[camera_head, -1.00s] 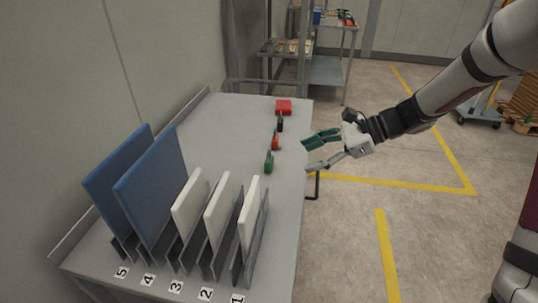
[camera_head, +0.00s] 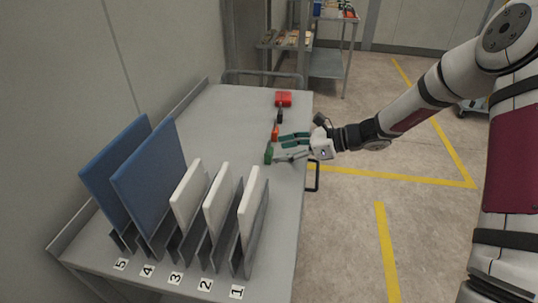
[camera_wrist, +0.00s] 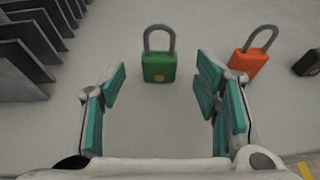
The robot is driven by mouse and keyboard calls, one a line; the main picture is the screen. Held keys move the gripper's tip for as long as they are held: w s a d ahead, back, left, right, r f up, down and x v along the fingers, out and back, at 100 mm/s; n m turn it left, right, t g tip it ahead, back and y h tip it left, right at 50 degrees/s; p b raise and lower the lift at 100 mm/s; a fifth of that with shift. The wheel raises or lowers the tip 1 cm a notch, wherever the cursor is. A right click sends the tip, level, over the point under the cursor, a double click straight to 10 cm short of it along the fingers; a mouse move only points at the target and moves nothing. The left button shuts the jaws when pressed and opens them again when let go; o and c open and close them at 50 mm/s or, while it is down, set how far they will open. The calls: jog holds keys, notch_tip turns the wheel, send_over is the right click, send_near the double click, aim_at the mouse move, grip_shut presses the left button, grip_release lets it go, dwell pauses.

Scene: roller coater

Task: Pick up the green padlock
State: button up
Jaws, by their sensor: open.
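The green padlock (camera_wrist: 158,67) lies on the grey table, its grey shackle pointing away from my gripper in the wrist view. In the head view the green padlock (camera_head: 268,154) is at the left end of my fingers. My gripper (camera_wrist: 160,95) is open and empty, with the padlock ahead of it, centred between the spread fingers. In the head view my gripper (camera_head: 279,147) is low over the table's right side.
An orange-red padlock (camera_wrist: 248,65) lies just right of the green one, and a black padlock (camera_wrist: 307,63) beyond it. Slotted racks with white panels (camera_head: 250,207) and blue panels (camera_head: 150,185) stand at the near left. The table (camera_head: 215,130) is clear between.

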aim_at(272, 151)
jog(key=x, duration=0.5)
jog(key=shift+a, duration=0.1)
jog(key=shift+c, duration=0.3)
jog(key=c, duration=1.3)
